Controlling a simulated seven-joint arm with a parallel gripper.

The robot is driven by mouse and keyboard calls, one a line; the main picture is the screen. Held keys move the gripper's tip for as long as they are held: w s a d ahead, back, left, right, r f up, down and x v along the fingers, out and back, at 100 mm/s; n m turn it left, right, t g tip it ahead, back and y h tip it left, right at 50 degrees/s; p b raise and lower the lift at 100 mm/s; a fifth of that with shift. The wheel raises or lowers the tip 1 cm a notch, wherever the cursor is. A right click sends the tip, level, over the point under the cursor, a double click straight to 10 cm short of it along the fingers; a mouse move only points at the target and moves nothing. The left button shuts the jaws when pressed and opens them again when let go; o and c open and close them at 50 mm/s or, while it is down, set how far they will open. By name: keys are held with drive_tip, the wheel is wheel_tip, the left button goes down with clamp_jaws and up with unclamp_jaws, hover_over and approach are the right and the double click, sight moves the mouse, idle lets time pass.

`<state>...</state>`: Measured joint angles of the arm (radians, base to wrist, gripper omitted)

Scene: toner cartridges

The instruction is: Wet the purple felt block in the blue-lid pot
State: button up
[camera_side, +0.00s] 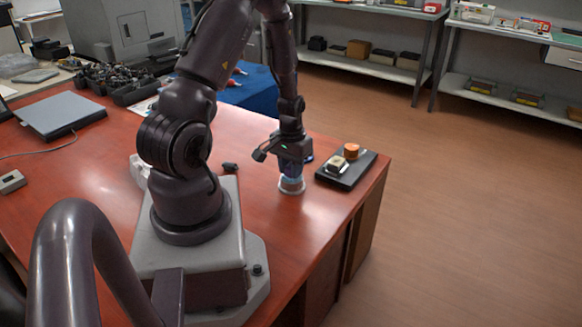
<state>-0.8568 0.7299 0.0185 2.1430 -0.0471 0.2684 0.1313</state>
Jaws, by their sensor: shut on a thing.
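My gripper (291,173) points down over a small pale pot (291,187) standing on the red-brown desk. Its fingers are at the pot's mouth and look bluish. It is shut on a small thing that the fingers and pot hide. I cannot make out the purple felt block anywhere in the open; what the gripper holds could be that block. A small blue patch (308,158) shows just behind the gripper, perhaps the blue lid; it is too small to be sure.
A black tray (360,168) right of the pot carries an orange cylinder (351,151) and a small pale block (337,163). The desk's right edge is just beyond. A small dark object (230,167) lies left of the pot. A blue-covered surface (250,92) is behind my arm.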

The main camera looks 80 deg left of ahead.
drive_tip(key=shift+r, duration=3.5)
drive_tip(key=w+d+r+m, duration=0.2)
drive_tip(key=w+d, duration=0.3)
drive_tip(key=d, duration=0.3)
drive_tip(key=w+d+r+m, duration=0.3)
drive_tip(key=w+d+m, duration=0.1)
drive_tip(key=d, duration=0.4)
drive_tip(key=w+d+r+m, duration=0.3)
drive_tip(key=w+d, duration=0.2)
drive_tip(key=d, duration=0.4)
drive_tip(key=shift+w, duration=0.3)
